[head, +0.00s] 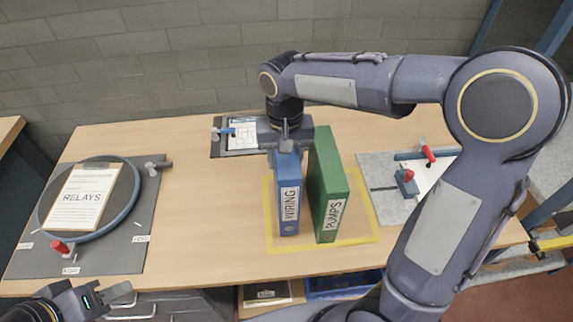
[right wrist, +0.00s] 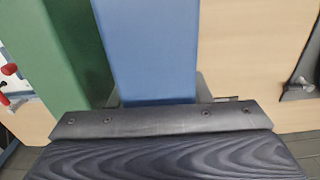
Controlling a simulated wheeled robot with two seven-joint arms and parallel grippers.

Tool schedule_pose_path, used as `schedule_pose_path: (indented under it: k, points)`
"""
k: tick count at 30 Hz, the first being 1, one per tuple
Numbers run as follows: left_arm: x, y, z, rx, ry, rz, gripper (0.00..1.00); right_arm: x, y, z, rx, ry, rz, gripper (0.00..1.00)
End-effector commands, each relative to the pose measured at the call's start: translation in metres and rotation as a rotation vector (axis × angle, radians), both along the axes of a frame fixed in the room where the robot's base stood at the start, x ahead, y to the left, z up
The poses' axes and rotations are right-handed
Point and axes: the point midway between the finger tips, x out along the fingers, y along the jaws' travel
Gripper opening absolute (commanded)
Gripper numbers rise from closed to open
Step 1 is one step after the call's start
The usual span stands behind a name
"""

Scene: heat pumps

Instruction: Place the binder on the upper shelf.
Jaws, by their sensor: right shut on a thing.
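A blue binder (head: 287,195) labelled WIRING stands upright inside a yellow outline on the table. A green binder (head: 328,185) labelled PUMPS stands upright just to its right. My right gripper (head: 285,142) is shut on the top of the blue binder, reaching over from the right. In the right wrist view the blue binder (right wrist: 150,50) lies between the fingers, with the green binder (right wrist: 50,60) at left. My left gripper (head: 122,292) is low at the left, away from both binders; its finger spacing is unclear. I cannot identify the upper shelf with certainty.
A round turntable (head: 130,200) carries a RELAYS clipboard (head: 82,197) at left. Another clipboard (head: 243,136) lies behind the blue binder. A fixture board with red handles (head: 405,185) lies at right. A blue bin (head: 345,283) shows below the table's front edge.

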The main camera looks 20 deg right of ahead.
Motion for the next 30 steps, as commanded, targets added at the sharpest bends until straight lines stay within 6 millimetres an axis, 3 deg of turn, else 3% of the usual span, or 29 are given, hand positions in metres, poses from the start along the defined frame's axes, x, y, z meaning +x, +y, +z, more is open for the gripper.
schedule_pose_path:
  k: [6,17,18,23,30]
  points:
    - [0.0,0.0,0.0,0.0,0.0,0.0,0.36,0.0,0.0,-0.024,0.0,0.001,0.001,0.0]
    - [0.0,0.0,-0.002,0.0,0.0,0.0,0.36,0.0,0.0,-0.028,0.001,-0.001,0.001,0.0]
    - [0.0,0.0,-0.003,0.0,0.0,0.0,0.36,0.0,0.0,-0.029,0.0,0.001,0.001,0.45]
    - [0.0,0.0,-0.002,0.0,0.0,0.0,0.36,0.0,0.0,-0.028,0.0,0.001,0.001,0.65]
    - [0.0,0.0,-0.002,0.0,0.0,0.0,0.36,0.0,0.0,-0.028,0.0,0.001,0.001,0.65]
